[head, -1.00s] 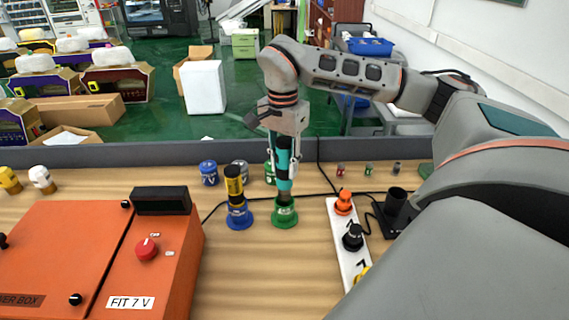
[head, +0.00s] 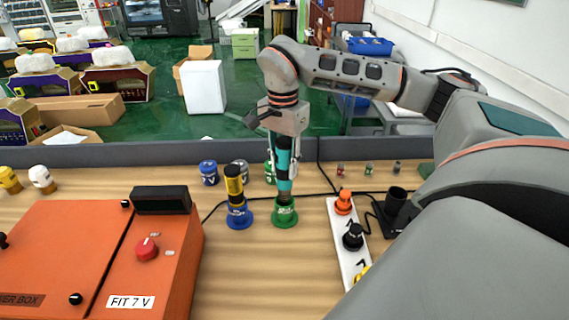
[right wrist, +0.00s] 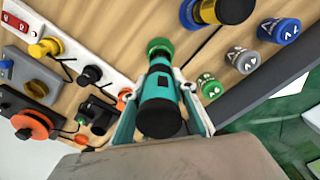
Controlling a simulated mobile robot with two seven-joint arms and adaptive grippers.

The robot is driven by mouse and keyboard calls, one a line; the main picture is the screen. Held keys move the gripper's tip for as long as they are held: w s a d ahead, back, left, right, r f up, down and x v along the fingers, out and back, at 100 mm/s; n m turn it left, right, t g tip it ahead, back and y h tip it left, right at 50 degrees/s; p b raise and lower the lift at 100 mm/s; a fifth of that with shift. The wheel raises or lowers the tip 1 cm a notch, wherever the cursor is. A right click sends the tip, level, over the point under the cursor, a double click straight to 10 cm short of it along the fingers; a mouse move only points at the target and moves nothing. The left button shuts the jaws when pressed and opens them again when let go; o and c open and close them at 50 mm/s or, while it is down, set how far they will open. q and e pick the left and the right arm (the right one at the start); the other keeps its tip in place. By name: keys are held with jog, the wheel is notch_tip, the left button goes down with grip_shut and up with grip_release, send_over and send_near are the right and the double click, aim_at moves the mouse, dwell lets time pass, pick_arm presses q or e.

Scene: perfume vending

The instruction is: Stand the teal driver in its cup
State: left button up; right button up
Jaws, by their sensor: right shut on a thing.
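The teal driver (head: 284,172) stands upright with its lower end in the green cup (head: 284,216) on the table. In the right wrist view the driver (right wrist: 158,98) points toward the green cup (right wrist: 159,46). My right gripper (head: 284,165) is shut on the driver's body from above, with a finger on each side; these fingers show in the right wrist view (right wrist: 160,92). Whether the driver's tip touches the cup's bottom is hidden. My left gripper is not in view.
A yellow and black driver (head: 234,185) stands in a blue cup (head: 239,217) just left. An orange box (head: 70,250) fills the front left. A white strip with knobs (head: 338,235) and a black holder (head: 396,205) lie right. Several small canisters stand behind.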

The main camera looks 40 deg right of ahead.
aim_at(284, 187)
jog(key=shift+f, duration=0.45)
jog(key=shift+f+b, duration=0.3)
jog(key=shift+f, duration=0.6)
jog(key=shift+f, duration=0.9)
jog(key=shift+f+b, duration=0.55)
jog(key=shift+f, duration=0.4)
jog(key=shift+f, duration=0.35)
jog(key=shift+f, duration=0.2)
jog(key=o, duration=1.3)
